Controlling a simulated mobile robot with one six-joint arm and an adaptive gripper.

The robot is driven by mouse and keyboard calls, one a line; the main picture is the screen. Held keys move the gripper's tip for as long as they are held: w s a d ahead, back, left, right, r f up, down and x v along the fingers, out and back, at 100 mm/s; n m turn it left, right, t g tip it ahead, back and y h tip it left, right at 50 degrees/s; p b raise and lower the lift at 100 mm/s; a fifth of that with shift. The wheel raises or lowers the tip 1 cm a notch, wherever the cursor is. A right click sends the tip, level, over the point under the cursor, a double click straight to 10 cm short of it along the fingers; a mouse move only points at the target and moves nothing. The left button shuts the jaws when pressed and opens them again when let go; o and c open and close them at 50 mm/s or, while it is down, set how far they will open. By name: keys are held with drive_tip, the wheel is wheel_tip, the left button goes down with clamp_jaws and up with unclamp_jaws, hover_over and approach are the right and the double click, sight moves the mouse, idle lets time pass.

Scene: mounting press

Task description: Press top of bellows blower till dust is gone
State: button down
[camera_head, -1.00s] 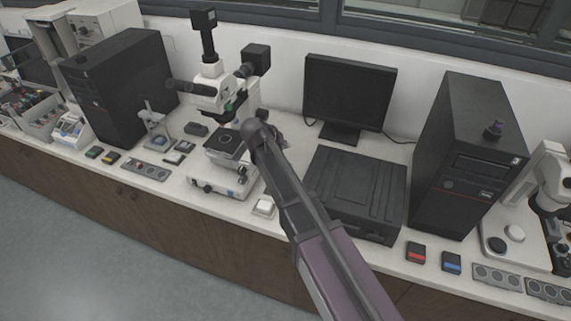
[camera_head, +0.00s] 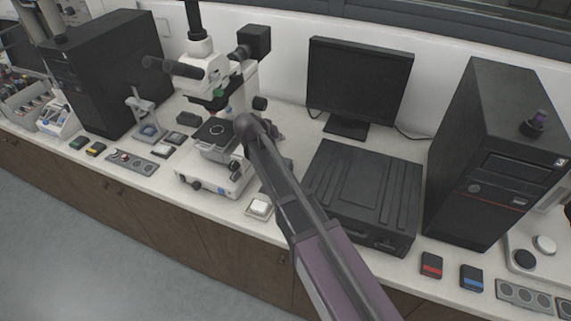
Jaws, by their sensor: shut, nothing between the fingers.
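No dust can be made out. My arm (camera_head: 300,215) reaches up from the bottom edge to a rounded dark joint in front of the microscope's right side. My gripper does not show; it is hidden behind my arm or out of the picture.
A white microscope (camera_head: 205,72) stands behind my arm's end. A flat black box (camera_head: 362,190) and a monitor (camera_head: 358,82) are to the right. The right tower (camera_head: 497,150) rises beyond them. A small stand (camera_head: 141,105) and several small blocks lie left.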

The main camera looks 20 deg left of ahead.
drive_tip(key=shift+w+f, duration=0.15)
drive_tip(key=shift+f, duration=0.05)
idle(0.3)
drive_tip(key=shift+f, duration=0.2)
wheel_tip(320, 180, down, 8)
drive_tip(key=b, duration=0.8)
drive_tip(key=shift+f+b, duration=0.1)
drive_tip(key=shift+b, duration=0.3)
drive_tip(key=shift+f+b, duration=1.2)
drive_tip(key=shift+f, duration=0.05)
idle(2.6)
drive_tip(key=shift+r, duration=0.1)
drive_tip(key=shift+r+p, duration=1.15)
drive_tip(key=shift+p, duration=0.1)
drive_tip(key=shift+r, duration=0.1)
